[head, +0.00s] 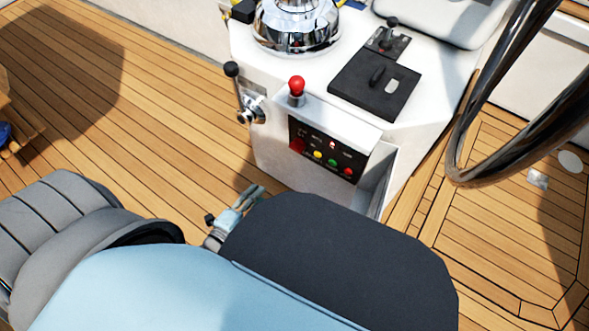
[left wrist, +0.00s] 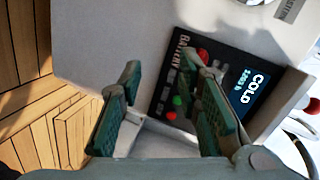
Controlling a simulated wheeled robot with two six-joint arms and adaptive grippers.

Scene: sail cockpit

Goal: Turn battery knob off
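The black battery panel (head: 328,152) is on the front of the white console. A red knob (head: 297,146) is at its left end, with small yellow, green and red buttons beside it. In the left wrist view the panel (left wrist: 163,88) has "BATTERY" lettering by the red knob (left wrist: 203,54) and a lit screen (left wrist: 250,88). My left gripper (head: 255,192) is low in front of the console, apart from the panel. In the left wrist view its fingers (left wrist: 163,76) are spread and empty; one overlaps the panel and hides part of it. My right gripper is not in view.
A black-knobbed lever (head: 239,92) and a red-knobbed lever (head: 297,88) stand near the panel. A chrome compass housing (head: 297,25) is on top. Wood decking (head: 130,100) is open at left.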

